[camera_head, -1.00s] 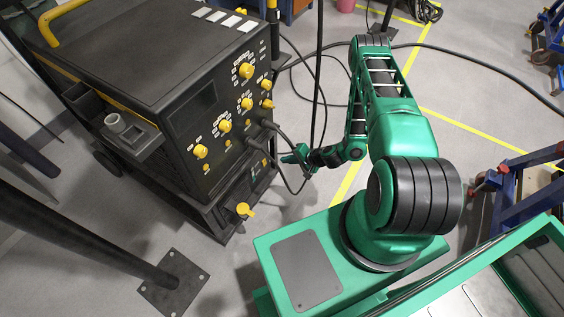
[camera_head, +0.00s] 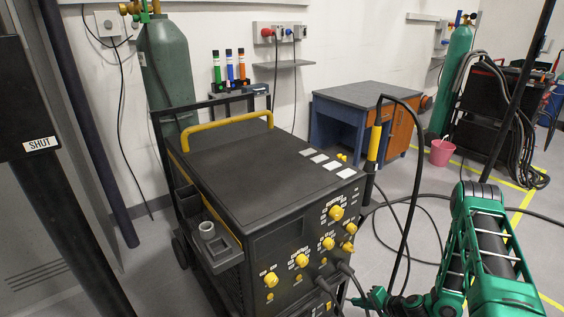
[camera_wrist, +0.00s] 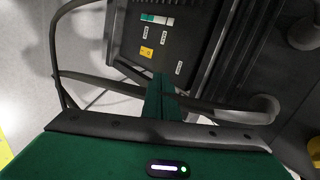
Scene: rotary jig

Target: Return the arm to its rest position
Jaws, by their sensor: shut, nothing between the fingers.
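My green arm (camera_head: 490,252) is at the lower right of the head view, bent down toward the floor side of the black machine. My gripper (camera_head: 364,300) is at its end, low in the head view, beside the machine's front right edge and close to the black cables. In the wrist view my gripper's green fingers (camera_wrist: 160,96) are together with nothing between them. A dark cable crosses close to them; I cannot tell whether it touches. My base and the lower arm are out of the head view.
The black machine (camera_head: 265,182) with yellow knobs stands left of my arm. A looped black cable (camera_head: 412,185) rises beside my gripper. A blue desk (camera_head: 345,122), a pink bucket (camera_head: 441,152) and a gas cylinder (camera_head: 167,70) stand behind.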

